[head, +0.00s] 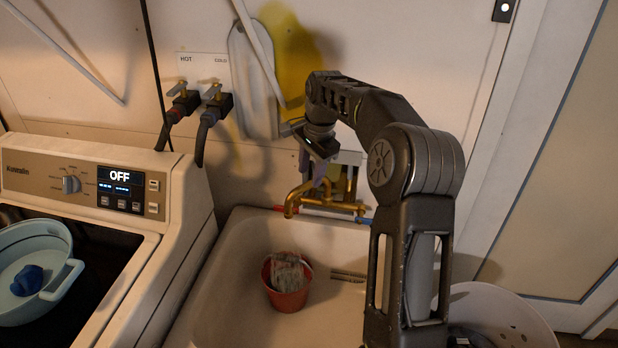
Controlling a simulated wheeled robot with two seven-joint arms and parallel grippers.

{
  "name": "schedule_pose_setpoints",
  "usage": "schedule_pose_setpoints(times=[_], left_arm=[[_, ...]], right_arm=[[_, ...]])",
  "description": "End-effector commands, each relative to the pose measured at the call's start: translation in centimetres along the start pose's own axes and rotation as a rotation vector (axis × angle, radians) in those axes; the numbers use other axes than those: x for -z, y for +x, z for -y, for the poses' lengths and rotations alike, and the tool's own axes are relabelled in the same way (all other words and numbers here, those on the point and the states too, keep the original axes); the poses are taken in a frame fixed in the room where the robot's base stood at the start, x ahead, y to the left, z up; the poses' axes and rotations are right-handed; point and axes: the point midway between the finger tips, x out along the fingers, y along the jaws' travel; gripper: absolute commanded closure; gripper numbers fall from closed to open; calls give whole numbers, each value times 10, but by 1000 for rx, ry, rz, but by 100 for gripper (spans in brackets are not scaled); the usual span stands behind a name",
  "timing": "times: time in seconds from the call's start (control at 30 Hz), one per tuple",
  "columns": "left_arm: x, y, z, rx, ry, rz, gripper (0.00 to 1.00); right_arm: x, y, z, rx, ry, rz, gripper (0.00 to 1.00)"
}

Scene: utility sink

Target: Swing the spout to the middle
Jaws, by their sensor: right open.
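The brass faucet (340,206) is mounted on the wall at the back of the white utility sink (235,262). Its spout (291,203) curves out at the left of the faucet and its end hangs down over the back part of the sink, left of the sink's middle. My right arm reaches in from the lower right. My right gripper (321,176) is open and points down just above the faucet, close to the spout's right side. I cannot tell whether its fingers touch the spout. My left gripper is out of view.
A red bucket (287,284) with a grey cloth sits in the sink. A washing machine (150,198) stands at the left with a teal basin (30,268) on it. Hot and cold valves (197,100) with hoses are on the wall. A white round basket (500,318) is at the lower right.

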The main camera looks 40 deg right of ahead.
Motion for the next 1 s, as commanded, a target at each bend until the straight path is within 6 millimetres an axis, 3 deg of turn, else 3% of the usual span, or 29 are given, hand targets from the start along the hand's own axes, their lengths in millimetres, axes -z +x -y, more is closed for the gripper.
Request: schedule_pose_setpoints(times=[0.23, 0.57, 1.0], left_arm=[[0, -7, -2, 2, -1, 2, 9], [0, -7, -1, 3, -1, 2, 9], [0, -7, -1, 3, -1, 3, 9]], right_arm=[[0, 30, 0, 0, 0, 1, 59], [0, 34, 0, 1, 0, 0, 60], [0, 33, 0, 1, 0, 0, 96]])
